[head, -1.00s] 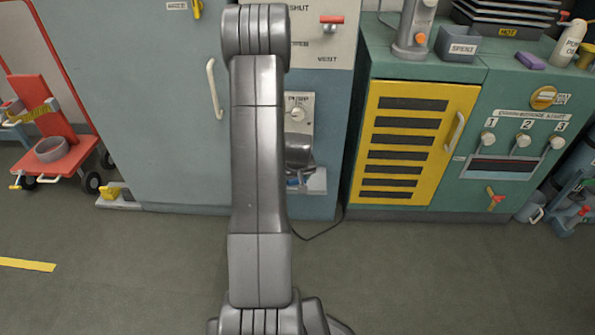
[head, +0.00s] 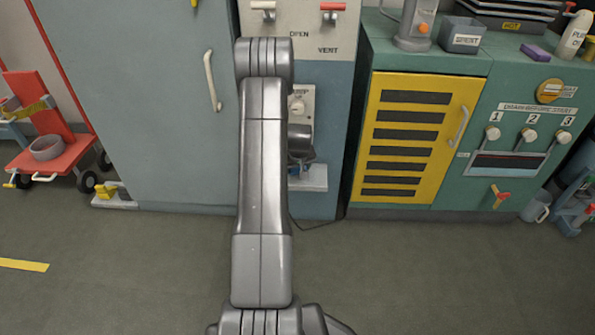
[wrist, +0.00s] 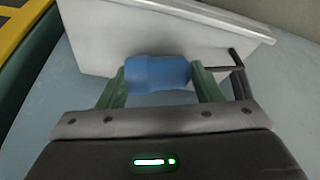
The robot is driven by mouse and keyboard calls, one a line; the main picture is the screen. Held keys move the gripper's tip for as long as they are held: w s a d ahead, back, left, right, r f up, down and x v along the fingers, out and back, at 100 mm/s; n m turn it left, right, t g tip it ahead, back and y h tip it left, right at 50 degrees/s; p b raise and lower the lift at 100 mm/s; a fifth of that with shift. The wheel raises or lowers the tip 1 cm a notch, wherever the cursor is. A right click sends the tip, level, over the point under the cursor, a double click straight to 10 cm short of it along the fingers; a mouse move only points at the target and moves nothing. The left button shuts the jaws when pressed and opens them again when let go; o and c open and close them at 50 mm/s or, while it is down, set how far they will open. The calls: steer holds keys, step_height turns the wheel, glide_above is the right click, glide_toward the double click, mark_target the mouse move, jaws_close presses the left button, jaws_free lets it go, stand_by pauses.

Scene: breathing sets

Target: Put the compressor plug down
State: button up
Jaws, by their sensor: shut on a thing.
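The compressor plug (wrist: 158,73) is a blue, rounded block in the wrist view. My gripper (wrist: 159,78) is shut on it, with one green finger at each side. The plug is in front of a pale grey-white ledge or box (wrist: 110,35); I cannot tell whether it touches it. A pale ledge (head: 313,178) shows there just right of my arm, low on the blue-grey panel.
A dark bent rod or cable (wrist: 238,68) is close to the right finger. A PUMP switch panel (head: 301,102) is above the ledge. The floor (head: 130,270) in front is clear.

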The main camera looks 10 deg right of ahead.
steer(key=shift+w+f, duration=0.1)
steer(key=shift+w, duration=0.05)
steer(key=shift+f+b, duration=0.45)
steer(key=shift+f, duration=0.15)
steer(key=o, duration=1.1)
steer(key=shift+r, duration=0.1)
steer(key=shift+r+p, duration=0.25)
steer(key=shift+p, duration=0.05)
steer(key=p+v, duration=0.4)
steer(key=v, duration=0.8)
steer(key=shift+r, duration=0.3)
